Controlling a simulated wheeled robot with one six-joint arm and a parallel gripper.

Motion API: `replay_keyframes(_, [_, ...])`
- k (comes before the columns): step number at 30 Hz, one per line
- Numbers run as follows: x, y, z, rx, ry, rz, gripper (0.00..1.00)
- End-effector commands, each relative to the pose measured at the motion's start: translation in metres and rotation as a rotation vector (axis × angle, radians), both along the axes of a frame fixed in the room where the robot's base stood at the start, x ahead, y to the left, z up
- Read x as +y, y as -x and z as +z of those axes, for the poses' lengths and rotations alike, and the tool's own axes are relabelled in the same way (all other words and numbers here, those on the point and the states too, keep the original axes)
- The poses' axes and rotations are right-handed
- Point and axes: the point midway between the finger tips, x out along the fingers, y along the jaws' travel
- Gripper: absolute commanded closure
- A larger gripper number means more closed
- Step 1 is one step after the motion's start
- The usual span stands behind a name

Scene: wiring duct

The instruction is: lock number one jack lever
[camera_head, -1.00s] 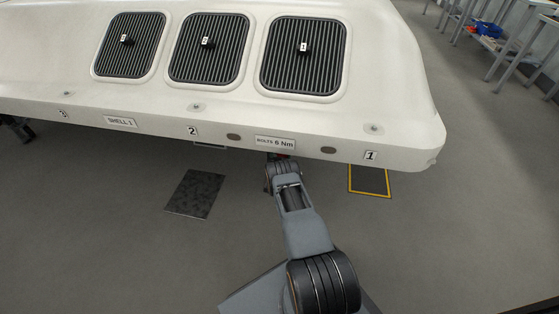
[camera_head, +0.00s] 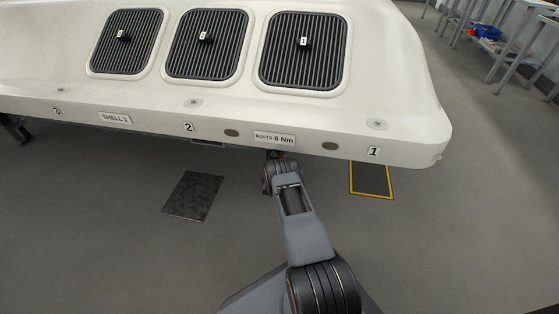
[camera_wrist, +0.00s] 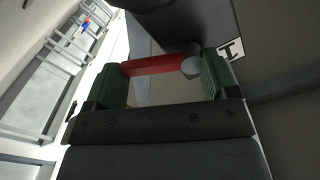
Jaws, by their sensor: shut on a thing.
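In the wrist view, a red lever (camera_wrist: 150,65) with a grey rounded end (camera_wrist: 191,67) lies crosswise between the two green fingers of my gripper (camera_wrist: 165,72). The gripper is shut on the lever, one finger at each side. A dark grey body (camera_wrist: 185,22) is just behind the lever, and a white plate marked 1 (camera_wrist: 232,49) sits beside the right finger. In the head view, my arm reaches under the front edge of the white shell (camera_head: 220,110), which hides the gripper and most of the lever. A number 1 label (camera_head: 374,151) is on that edge, right of my arm.
The shell carries dark ribbed panels (camera_head: 303,50) on top and overhangs my arm. A dark mat (camera_head: 193,196) and a yellow-bordered floor patch (camera_head: 371,180) lie below. Grey tables (camera_head: 510,45) stand far right; the floor at right is open.

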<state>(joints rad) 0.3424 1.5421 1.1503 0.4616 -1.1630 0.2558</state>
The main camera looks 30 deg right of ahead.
Motion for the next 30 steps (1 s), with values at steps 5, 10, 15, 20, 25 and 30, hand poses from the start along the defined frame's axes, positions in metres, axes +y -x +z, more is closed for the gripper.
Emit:
replay_keyframes(5, [-0.001, -0.001, 0.001, -0.004, -0.003, -0.002, 0.44])
replay_keyframes(10, [-0.001, -0.001, 0.001, -0.004, -0.003, -0.002, 0.15])
replay_keyframes(15, [0.0, -0.001, 0.001, -0.003, -0.002, 0.0, 0.0])
replay_keyframes(20, [0.0, 0.0, 0.0, -0.001, -0.001, 0.0, 0.0])
replay_keyframes(25, [0.007, 0.005, 0.002, 0.0, -0.002, 0.002, 0.0])
replay_keyframes(30, [0.026, 0.026, 0.004, 0.003, -0.002, 0.002, 0.0])
